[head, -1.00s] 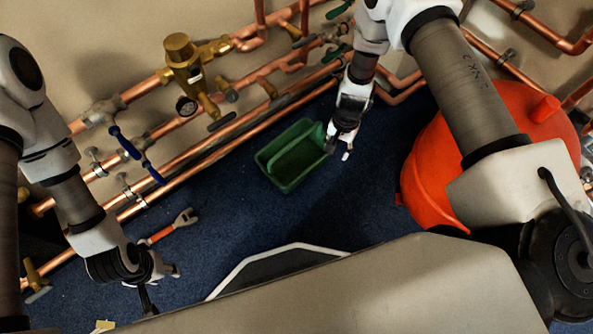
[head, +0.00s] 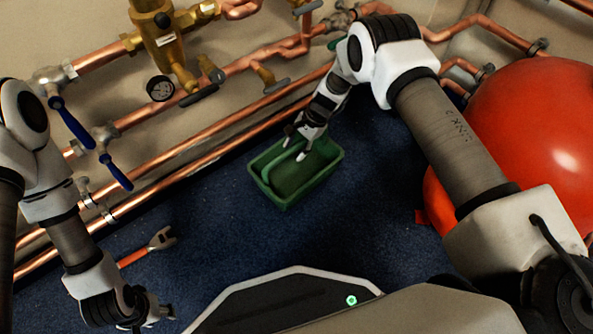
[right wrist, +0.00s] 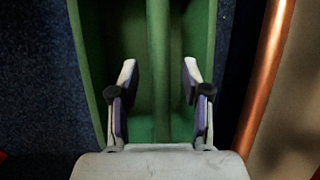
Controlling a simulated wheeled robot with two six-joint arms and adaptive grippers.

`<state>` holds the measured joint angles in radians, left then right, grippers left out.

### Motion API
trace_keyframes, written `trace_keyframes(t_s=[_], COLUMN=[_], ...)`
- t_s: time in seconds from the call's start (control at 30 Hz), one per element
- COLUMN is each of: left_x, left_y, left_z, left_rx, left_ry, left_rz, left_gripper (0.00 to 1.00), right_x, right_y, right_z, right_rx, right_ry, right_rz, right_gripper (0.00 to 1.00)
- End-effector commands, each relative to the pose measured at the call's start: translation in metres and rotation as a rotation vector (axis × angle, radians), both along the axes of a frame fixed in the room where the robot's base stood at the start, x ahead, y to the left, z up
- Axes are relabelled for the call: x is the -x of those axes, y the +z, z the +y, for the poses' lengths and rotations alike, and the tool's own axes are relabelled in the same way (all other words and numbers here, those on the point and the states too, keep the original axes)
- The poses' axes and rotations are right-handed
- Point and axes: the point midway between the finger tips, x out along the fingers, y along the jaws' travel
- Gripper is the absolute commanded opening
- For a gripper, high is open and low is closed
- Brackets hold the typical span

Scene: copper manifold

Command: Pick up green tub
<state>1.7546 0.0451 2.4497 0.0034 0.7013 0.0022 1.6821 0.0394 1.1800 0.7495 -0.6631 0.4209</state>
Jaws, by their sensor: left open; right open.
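The green tub (head: 328,172) sits on the blue carpet in the middle of the head view. A raised green bar runs along inside it. My right gripper (head: 295,147) is open over the tub's far side, pointing down. In the right wrist view the tub (right wrist: 203,35) fills the middle, and its bar passes between the two spread fingers of my right gripper (right wrist: 158,82). I cannot tell whether the fingers touch the tub. My left gripper (head: 160,313) is open and empty at the lower left, well away from the tub.
Copper pipes (head: 190,150) with valves run along the wall behind the tub; one pipe (right wrist: 268,75) also shows beside it. A large red-orange vessel (head: 535,130) stands at right. A red-handled wrench (head: 148,248) lies on the carpet at left. Carpet in front of the tub is clear.

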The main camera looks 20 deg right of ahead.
Motion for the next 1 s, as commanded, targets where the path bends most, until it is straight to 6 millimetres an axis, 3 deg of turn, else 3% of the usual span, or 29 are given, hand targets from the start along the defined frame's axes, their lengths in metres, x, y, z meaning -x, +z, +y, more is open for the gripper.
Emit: trace_keyframes(t_s=[0.13,0.27,0.73,1.0], left_x=[-0.001,0.000,0.000,0.001], left_y=[0.002,0.002,0.004,0.020], left_z=[0.000,0.000,0.000,0.000], left_rx=[0.000,0.000,0.000,0.000], left_ry=[0.000,0.000,0.000,-0.003], left_rz=[-0.001,-0.001,0.000,0.002], left_gripper=[0.44,0.44,0.44,0.44], right_x=[0.000,0.000,0.000,-0.001], right_y=[0.003,0.002,0.005,0.027], right_z=[0.000,0.000,0.000,0.000], right_rx=[0.000,0.000,0.000,0.000], right_ry=[-0.001,-0.001,0.000,0.000], right_rz=[-0.001,-0.001,-0.002,-0.002], right_gripper=[0.48,0.02,0.00,0.00])
